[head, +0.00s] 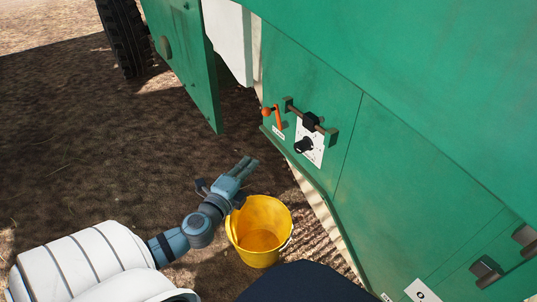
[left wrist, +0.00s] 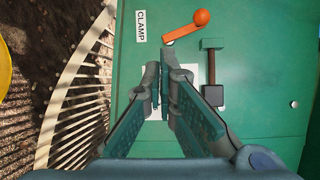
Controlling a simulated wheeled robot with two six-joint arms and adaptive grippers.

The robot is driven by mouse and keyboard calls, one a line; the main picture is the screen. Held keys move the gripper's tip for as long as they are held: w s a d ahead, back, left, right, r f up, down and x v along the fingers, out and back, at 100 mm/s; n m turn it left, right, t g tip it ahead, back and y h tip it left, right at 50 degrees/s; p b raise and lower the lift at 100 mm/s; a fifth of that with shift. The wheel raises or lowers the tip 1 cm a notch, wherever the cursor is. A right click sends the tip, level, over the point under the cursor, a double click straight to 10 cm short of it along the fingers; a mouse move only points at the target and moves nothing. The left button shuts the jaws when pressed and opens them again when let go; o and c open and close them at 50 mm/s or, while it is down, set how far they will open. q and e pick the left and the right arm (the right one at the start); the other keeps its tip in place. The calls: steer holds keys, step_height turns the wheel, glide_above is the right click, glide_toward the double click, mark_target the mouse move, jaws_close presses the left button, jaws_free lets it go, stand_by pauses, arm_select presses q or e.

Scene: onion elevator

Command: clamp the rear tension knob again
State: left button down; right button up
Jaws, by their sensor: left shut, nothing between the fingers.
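An orange clamp lever with a ball end (head: 278,118) sits on the green machine panel, beside a small label reading CLAMP in the left wrist view (left wrist: 141,26). The lever also shows there, with its orange ball (left wrist: 201,18) at the upper right. A black knob (head: 304,146) sits on a white dial plate (head: 316,157) to the lower right of the lever. In the left wrist view my fingers cover the knob. My left gripper (head: 247,167) is shut and empty, to the lower left of the lever and apart from it. My right gripper is not in view.
A rail with a black block (head: 310,121) crosses above the dial. A yellow bucket (head: 260,215) stands on the soil just below my left gripper. An open green door (head: 190,60) and a tyre (head: 125,35) are farther back. Bare soil lies left.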

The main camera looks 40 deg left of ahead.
arm_select(q)
step_height(320, 180, up, 4)
steer(key=d+f+m+t, duration=0.1)
steer(key=d+m+t, duration=0.1)
steer(key=a+x, duration=0.2)
steer(key=x, duration=1.1)
steer(key=shift+s+r+n+h, duration=0.15)
steer(key=shift+r+n+h, duration=0.15)
steer(key=shift+h, duration=0.1)
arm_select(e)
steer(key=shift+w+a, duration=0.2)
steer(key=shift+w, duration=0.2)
